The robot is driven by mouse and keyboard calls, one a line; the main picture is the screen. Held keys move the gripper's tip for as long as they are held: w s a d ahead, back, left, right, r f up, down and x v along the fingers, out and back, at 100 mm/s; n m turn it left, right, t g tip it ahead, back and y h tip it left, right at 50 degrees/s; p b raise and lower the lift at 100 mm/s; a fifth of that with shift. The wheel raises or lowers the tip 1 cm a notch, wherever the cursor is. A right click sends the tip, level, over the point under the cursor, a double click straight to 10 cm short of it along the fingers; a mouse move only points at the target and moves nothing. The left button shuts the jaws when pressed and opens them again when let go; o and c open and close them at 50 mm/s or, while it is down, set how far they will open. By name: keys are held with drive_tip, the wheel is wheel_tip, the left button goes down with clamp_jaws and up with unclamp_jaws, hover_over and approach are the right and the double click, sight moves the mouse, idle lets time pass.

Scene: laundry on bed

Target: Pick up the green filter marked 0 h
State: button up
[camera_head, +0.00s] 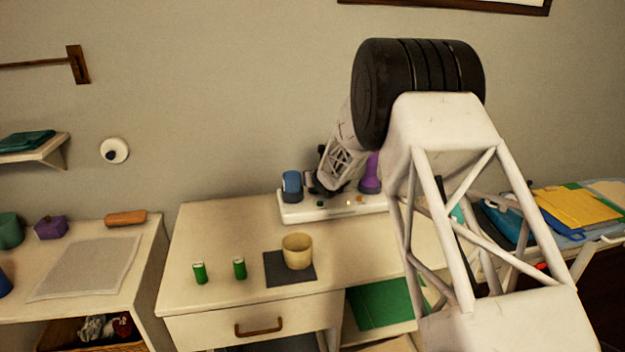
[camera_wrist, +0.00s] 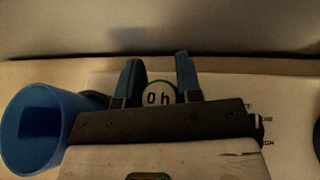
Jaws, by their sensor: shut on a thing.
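The green filter marked 0 h (camera_wrist: 159,94) shows its pale round end with dark lettering in the wrist view. My gripper (camera_wrist: 160,80) has its two blue-grey fingers on either side of the filter and is shut on it. In the head view my gripper (camera_head: 314,184) is over the white base unit (camera_head: 335,207) at the back of the table, partly hidden by my arm. The held filter cannot be made out clearly there. Two other green filters (camera_head: 200,273) (camera_head: 239,268) stand upright at the front left of the table; their markings are too small to read.
A blue cup (camera_head: 292,185) stands left of my gripper, also close by in the wrist view (camera_wrist: 35,130). A purple container (camera_head: 370,175) stands to the right. A beige cup (camera_head: 298,250) sits on a dark mat (camera_head: 277,271).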

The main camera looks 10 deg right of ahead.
wheel_tip(320, 180, up, 3)
drive_tip(key=shift+r, duration=0.1)
drive_tip(key=s+r, duration=0.1)
drive_tip(key=s, duration=1.5)
drive_tip(key=shift+a, duration=0.4)
drive_tip(key=shift+r, duration=0.1)
